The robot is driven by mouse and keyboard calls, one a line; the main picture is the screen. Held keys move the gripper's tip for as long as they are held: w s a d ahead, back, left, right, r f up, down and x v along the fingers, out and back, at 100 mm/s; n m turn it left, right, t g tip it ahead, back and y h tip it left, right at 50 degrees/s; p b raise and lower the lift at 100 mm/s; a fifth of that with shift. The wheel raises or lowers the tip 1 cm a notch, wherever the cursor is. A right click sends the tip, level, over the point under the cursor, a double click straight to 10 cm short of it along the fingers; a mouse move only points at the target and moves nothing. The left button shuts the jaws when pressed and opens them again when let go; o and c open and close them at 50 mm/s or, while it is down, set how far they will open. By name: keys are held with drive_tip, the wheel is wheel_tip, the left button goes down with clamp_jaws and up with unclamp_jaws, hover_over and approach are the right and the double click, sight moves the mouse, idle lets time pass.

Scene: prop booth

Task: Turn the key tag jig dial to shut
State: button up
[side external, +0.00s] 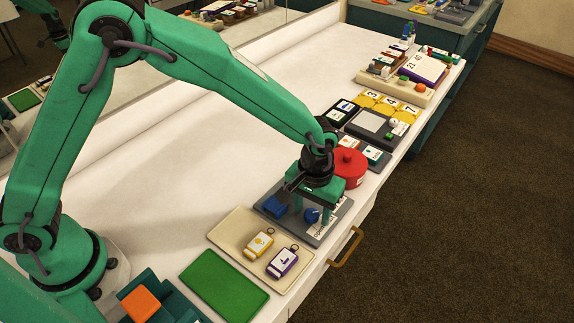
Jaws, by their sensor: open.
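The key tag jig is a dark grey board (273,226) lying on the white counter near its front edge. A blue block (275,206) sits on its left part. A round blue dial (311,216) with a pale mark sits on its right part, beside a white printed label (326,229). The label is too small and partly covered to read in full. My green gripper (311,207) points down over the jig with its fingers open around or just above the dial. I cannot tell whether they touch it. The dial's exact setting is unclear.
A beige tray (230,237) with a yellow tag (259,243) and a purple tag (283,262) lies in front left. A green mat (223,285) is nearer. A round red container (349,169) stands close behind my gripper. The counter's left middle is clear.

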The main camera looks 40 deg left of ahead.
sight(310, 212)
drive_tip(key=shift+r, duration=0.1)
drive_tip(key=shift+r, duration=3.8)
drive_tip(key=shift+a+r, duration=0.2)
drive_tip(key=s+a+r+t, duration=0.2)
drive_tip(key=s+a+r, duration=0.3)
drive_tip(key=a+r, duration=0.4)
drive_tip(key=s+a+r+t, duration=0.2)
drive_tip(key=s+a+r, duration=0.4)
drive_tip(key=a, duration=0.5)
drive_tip(key=s+a+m+t, duration=0.1)
drive_tip(key=s+a, duration=0.4)
drive_tip(key=s, duration=0.2)
drive_tip(key=shift+a+t, duration=0.2)
drive_tip(key=shift+t, duration=0.1)
